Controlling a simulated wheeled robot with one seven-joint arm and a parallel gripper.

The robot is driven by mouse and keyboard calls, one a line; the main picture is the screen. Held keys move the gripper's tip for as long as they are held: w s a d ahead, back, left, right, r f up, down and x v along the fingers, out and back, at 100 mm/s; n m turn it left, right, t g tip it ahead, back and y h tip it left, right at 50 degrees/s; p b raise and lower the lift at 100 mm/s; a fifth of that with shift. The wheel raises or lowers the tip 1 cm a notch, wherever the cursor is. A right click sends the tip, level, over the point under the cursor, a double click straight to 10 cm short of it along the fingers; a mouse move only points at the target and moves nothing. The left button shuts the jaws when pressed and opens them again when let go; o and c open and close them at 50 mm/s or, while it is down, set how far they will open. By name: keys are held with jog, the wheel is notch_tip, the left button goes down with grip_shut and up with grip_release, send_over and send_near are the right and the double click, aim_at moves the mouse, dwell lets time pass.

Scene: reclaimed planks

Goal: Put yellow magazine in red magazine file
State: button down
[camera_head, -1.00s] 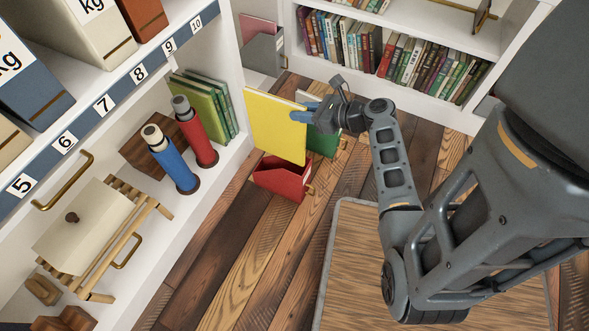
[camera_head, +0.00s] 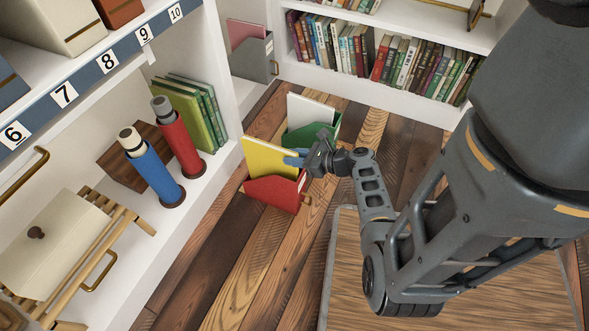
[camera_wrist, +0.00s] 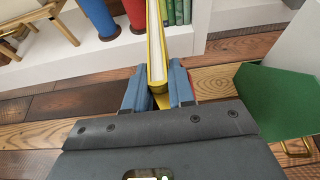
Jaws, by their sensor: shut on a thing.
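The yellow magazine (camera_head: 268,160) stands upright with its lower part inside the red magazine file (camera_head: 273,192), which is on the plank floor. The file's front hides the magazine's bottom edge. My gripper (camera_head: 297,158) is shut on the magazine's right edge, just above the file. In the wrist view, the blue fingertips (camera_wrist: 158,88) pinch the yellow magazine (camera_wrist: 156,45) edge-on. The red file is mostly hidden there behind my gripper.
A green magazine file (camera_head: 322,135) holding a white magazine (camera_head: 308,111) stands just behind the red one. Left is a white shelf with a red bottle (camera_head: 178,140) and a blue bottle (camera_head: 152,167). A wooden-topped surface (camera_head: 450,265) is at front right.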

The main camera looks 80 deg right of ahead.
jog(key=shift+f+b, duration=1.2)
jog(key=shift+f, duration=0.95)
jog(key=c, duration=1)
grip_release()
jog(key=shift+o, duration=0.2)
jog(key=p+v, duration=0.4)
jog(key=v, duration=0.8)
